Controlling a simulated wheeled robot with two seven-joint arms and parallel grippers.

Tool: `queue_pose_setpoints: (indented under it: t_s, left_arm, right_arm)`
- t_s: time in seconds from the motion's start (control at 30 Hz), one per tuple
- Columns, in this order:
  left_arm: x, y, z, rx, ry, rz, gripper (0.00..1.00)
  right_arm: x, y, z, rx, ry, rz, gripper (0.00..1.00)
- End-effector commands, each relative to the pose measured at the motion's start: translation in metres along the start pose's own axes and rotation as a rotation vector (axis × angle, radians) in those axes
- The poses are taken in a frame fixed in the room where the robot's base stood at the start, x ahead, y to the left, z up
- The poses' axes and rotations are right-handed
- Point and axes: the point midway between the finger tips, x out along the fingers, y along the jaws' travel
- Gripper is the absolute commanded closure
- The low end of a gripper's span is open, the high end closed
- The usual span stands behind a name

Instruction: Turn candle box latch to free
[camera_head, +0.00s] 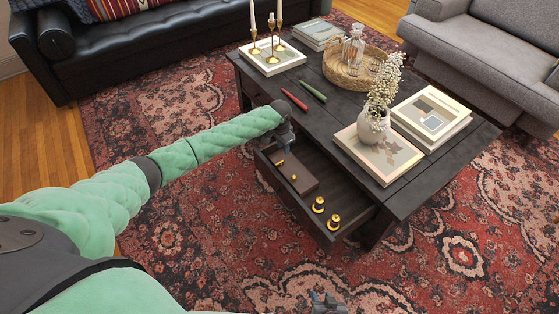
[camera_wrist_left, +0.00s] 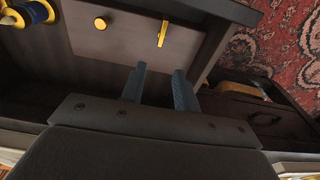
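The brown candle box (camera_head: 300,183) lies in the open drawer of the dark coffee table. Its brass latch (camera_head: 280,162) is near the end closest to my left gripper, and a round brass knob (camera_head: 294,177) is further along. In the left wrist view the latch (camera_wrist_left: 162,34) is a thin bar pointing up and down the picture, beside the knob (camera_wrist_left: 100,23) on the box's flat face (camera_wrist_left: 130,42). My left gripper (camera_wrist_left: 158,70) is open and empty, its fingers apart from the latch. My right gripper (camera_head: 328,303) barely shows at the bottom edge; its fingers are unclear.
Two gold-and-dark spools (camera_head: 326,213) stand in the drawer (camera_head: 345,236) beyond the box. The tabletop (camera_head: 325,125) above holds a red candle (camera_head: 294,100), a green candle (camera_head: 313,90), a vase (camera_head: 373,128) and books. The rug in front is clear.

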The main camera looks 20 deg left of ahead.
Motion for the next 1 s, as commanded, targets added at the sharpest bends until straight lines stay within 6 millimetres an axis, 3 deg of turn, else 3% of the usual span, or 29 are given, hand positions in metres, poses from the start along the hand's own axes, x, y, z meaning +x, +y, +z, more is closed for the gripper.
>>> queue_pose_setpoints:
  t_s: [0.1, 0.27, 0.7, 1.0]
  left_arm:
    - [-0.001, 0.001, 0.014, 0.005, -0.074, 0.006, 0.69]
    - [0.004, 0.002, 0.020, 0.011, -0.104, 0.008, 0.69]
    - [0.062, 0.003, 0.025, 0.012, -0.101, 0.008, 0.69]
    - [0.076, 0.002, 0.027, 0.012, -0.099, 0.007, 0.69]
  right_arm:
    - [0.000, 0.000, 0.009, -0.001, -0.046, 0.000, 0.64]
    - [0.000, 0.000, 0.012, -0.002, -0.063, 0.000, 0.64]
    - [0.003, 0.001, 0.015, -0.002, -0.059, 0.000, 0.64]
    - [0.004, 0.001, 0.015, -0.002, -0.057, -0.001, 0.64]
